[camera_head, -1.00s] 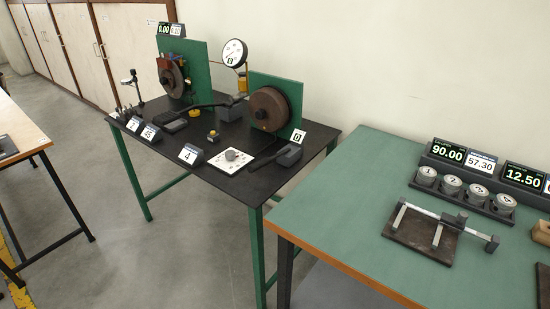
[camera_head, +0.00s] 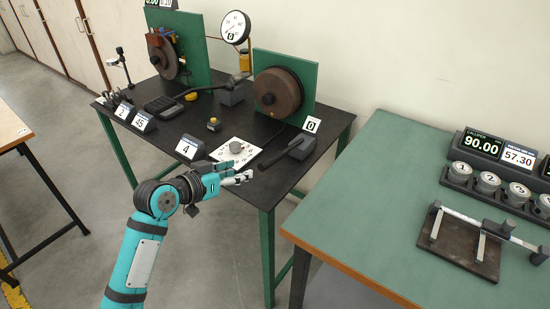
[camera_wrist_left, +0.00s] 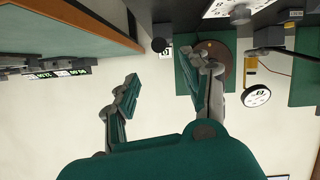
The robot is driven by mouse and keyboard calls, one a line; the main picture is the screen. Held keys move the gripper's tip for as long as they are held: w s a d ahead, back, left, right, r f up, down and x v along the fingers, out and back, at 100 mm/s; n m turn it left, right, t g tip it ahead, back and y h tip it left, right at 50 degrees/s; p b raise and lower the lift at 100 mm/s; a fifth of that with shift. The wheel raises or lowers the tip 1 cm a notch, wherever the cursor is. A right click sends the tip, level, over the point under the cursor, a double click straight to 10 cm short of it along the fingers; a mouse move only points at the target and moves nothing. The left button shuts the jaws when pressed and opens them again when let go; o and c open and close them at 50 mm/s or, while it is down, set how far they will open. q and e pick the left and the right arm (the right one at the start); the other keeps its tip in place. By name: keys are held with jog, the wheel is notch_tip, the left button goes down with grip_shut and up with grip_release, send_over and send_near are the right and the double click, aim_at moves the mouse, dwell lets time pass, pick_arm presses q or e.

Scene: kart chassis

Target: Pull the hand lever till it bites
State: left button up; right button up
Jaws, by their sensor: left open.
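A plate marked 0 stands behind the block. A dark round end (camera_wrist_left: 158,45), probably the lever's grip, shows beyond the fingertips. My right gripper is not in view.
A white dial plate with a knob (camera_head: 236,147) lies close behind the gripper. A brown disc (camera_head: 277,92) on a green panel and a round gauge (camera_head: 236,27) stand farther back. A green bench (camera_head: 370,220) stands at the right, across a gap.

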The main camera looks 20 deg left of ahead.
aim_at(272, 160)
pick_arm(q)
jog(key=x, duration=1.5)
jog(key=shift+w+f, duration=0.25)
jog(key=shift+w, duration=0.05)
grip_shut()
